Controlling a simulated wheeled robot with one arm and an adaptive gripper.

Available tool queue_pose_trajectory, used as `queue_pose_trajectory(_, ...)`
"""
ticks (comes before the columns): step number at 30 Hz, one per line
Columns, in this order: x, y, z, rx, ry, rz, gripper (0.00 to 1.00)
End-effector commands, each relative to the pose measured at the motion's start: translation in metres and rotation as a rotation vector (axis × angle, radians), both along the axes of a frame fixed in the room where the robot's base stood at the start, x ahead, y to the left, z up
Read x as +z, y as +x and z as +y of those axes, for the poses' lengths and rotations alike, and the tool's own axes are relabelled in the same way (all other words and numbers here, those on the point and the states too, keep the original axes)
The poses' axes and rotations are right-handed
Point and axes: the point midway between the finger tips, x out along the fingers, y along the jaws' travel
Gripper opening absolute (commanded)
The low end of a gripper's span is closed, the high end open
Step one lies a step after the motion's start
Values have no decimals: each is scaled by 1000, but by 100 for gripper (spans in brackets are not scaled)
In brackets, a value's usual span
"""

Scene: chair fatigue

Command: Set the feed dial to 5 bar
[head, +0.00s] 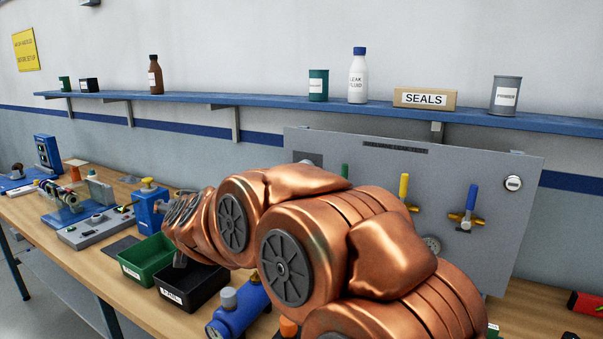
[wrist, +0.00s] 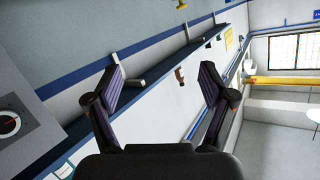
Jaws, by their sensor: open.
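A grey wall panel (head: 480,165) stands at the back of the bench, partly behind my copper arm. In the wrist view a round dial (wrist: 10,123) with a pale rim and a small red mark sits on a dark plate on the grey panel (wrist: 35,150), at the left edge. Its reading is too small to tell, and no label shows that it is the feed dial. In the head view a dark square plate (head: 308,158) shows at the panel's upper left. My gripper (wrist: 161,70) is open and empty, with the dial left of its fingers. My arm hides much of the panel in the head view.
A blue shelf (head: 270,104) with bottles and a SEALS box (head: 425,99) runs above. Green (head: 147,257) and black (head: 190,285) bins crowd the bench.

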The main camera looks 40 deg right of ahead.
Motion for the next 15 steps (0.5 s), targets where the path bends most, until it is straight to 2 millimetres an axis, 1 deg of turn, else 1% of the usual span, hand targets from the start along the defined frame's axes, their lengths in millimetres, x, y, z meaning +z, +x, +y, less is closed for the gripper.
queue_pose_trajectory(1,4,6,-25,-77,-15,-35,82)
queue_pose_trajectory(2,8,8,-40,-125,-26,-56,82)
queue_pose_trajectory(3,13,9,-61,-195,-42,-84,82)
queue_pose_trajectory(4,18,8,-78,-250,-57,-104,82)
queue_pose_trajectory(7,26,-2,-131,-436,-102,-151,82)
queue_pose_trajectory(8,27,-6,-145,-489,-116,-157,82)
queue_pose_trajectory(9,28,-14,-164,-562,-136,-166,82)
queue_pose_trajectory(12,27,-37,-202,-724,-181,-171,82)
queue_pose_trajectory(15,25,-57,-227,-850,-220,-163,82)
